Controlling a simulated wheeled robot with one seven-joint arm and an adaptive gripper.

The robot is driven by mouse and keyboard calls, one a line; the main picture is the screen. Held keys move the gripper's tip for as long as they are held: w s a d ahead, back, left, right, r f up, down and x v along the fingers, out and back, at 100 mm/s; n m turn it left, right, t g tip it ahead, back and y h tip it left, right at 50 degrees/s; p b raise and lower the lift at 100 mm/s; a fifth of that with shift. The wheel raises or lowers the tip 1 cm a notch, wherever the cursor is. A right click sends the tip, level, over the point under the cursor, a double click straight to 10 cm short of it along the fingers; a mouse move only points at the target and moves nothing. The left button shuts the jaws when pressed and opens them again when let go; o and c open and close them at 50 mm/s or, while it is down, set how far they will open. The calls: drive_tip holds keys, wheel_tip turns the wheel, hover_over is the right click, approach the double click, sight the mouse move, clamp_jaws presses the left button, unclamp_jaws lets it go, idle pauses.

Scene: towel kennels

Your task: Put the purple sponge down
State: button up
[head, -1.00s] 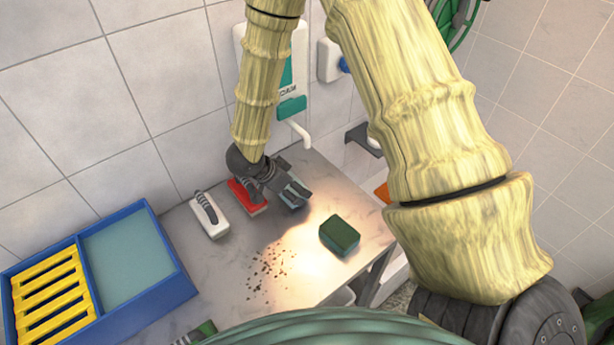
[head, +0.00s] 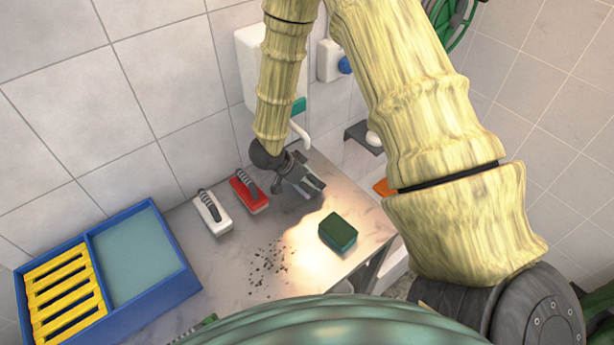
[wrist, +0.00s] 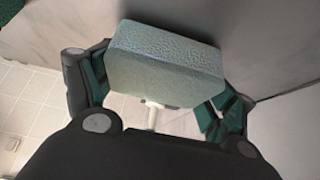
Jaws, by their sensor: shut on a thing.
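My gripper (head: 308,188) is over the back of the grey table (head: 225,262), right of the red brush. In the wrist view my gripper (wrist: 158,88) is shut on a pale blue-green sponge block (wrist: 165,62), with a finger at each side. No purple shows on it in these frames. In the head view the fingers mostly hide the block. I cannot tell whether its underside touches the table.
A dark green sponge (head: 338,232) lies in front of my gripper. A red brush (head: 249,190) and a white brush (head: 212,212) lie to the left. Dark crumbs (head: 268,262) are scattered nearby. A blue tray (head: 150,295) with yellow slats (head: 66,290) stands at far left.

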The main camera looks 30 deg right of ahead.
drive_tip(key=shift+f, duration=0.3)
drive_tip(key=o, duration=1.2)
drive_tip(key=shift+o, duration=0.2)
drive_tip(key=shift+b, duration=0.7)
